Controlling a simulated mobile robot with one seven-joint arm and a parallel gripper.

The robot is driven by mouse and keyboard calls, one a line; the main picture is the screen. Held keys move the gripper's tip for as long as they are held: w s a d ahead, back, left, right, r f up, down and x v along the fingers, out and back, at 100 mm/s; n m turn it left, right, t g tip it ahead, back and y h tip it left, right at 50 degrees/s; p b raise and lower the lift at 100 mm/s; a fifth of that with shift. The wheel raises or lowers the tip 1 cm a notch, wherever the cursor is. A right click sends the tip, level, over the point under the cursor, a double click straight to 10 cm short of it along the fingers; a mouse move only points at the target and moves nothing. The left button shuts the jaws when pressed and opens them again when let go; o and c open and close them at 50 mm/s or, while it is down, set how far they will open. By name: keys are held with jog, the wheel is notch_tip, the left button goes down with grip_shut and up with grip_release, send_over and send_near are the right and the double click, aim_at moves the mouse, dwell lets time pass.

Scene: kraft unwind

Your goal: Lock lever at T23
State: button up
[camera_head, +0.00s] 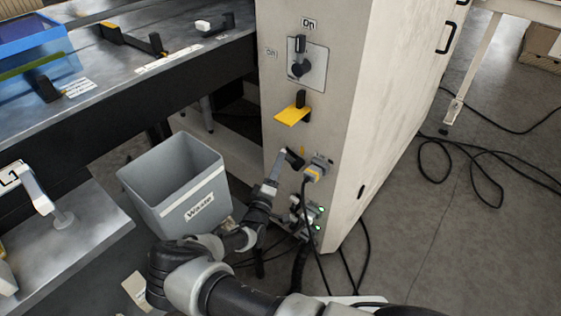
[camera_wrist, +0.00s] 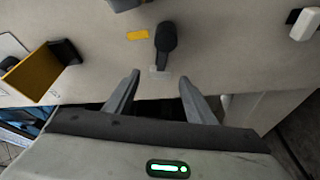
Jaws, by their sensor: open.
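A dark lever (camera_head: 294,158) is on the side of the pale cabinet (camera_head: 352,120), just below the yellow bracket. In the wrist view the lever (camera_wrist: 166,38) has a rounded black body, with a small pale piece (camera_wrist: 159,72) at its near end. My gripper (camera_head: 280,167) is close to the lever in the head view. In the wrist view my gripper (camera_wrist: 158,82) is open, with its two fingers spread and nothing between them. The lever lies just beyond the fingertips, roughly in line with the gap. I cannot read a T23 marking.
A yellow bracket (camera_head: 293,115) juts from the cabinet above the lever; a rotary switch (camera_head: 300,62) is higher up. A connector (camera_head: 317,169) with cable sits right of the lever. A grey Waste bin (camera_head: 178,188) stands left of my arm. Cables (camera_head: 470,165) lie on the floor.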

jog(key=shift+b+x, duration=0.35)
jog(key=shift+x, duration=1.55)
grip_shut()
